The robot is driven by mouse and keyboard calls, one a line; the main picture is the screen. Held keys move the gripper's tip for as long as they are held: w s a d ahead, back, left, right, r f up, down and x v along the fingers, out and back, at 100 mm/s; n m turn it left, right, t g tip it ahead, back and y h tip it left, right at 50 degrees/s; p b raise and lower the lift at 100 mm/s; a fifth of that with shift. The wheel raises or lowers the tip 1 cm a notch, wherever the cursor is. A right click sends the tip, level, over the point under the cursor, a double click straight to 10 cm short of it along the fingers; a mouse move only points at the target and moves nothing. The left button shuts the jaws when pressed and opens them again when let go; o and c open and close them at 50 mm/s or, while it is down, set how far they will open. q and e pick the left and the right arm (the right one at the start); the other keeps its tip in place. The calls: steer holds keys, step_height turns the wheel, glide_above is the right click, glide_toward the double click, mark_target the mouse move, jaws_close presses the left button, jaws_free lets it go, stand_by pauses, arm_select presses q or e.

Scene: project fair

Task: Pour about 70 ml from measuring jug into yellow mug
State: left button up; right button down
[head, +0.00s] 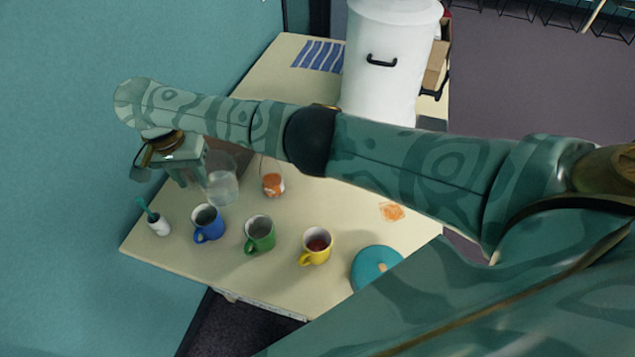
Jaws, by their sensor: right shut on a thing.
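The measuring jug (223,188) is clear, with pale liquid low inside. My right gripper (190,172), at the end of the arm reaching across from the right, is shut on its left side. The jug is behind the blue mug; I cannot tell whether its base touches the table. The yellow mug (318,247) stands upright near the table's front edge, right of the jug and well apart from it, with reddish-brown content inside. My left gripper is not in view.
A blue mug (208,225) and a green mug (260,236) stand between jug and yellow mug. A white cup with a teal utensil (159,225), an orange-and-white container (273,184), a teal round lid (374,266) and a large white canister (385,75) share the table (285,282).

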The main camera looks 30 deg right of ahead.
steer(key=s+d+f+m+p, duration=0.2)
steer(key=s+d+f+p, duration=0.1)
steer(key=f, duration=0.9)
steer(key=shift+s+d+f+p, duration=0.15)
steer(key=shift+d+f+p, duration=0.3)
steer(key=shift+d, duration=0.65)
steer(key=shift+r, duration=0.15)
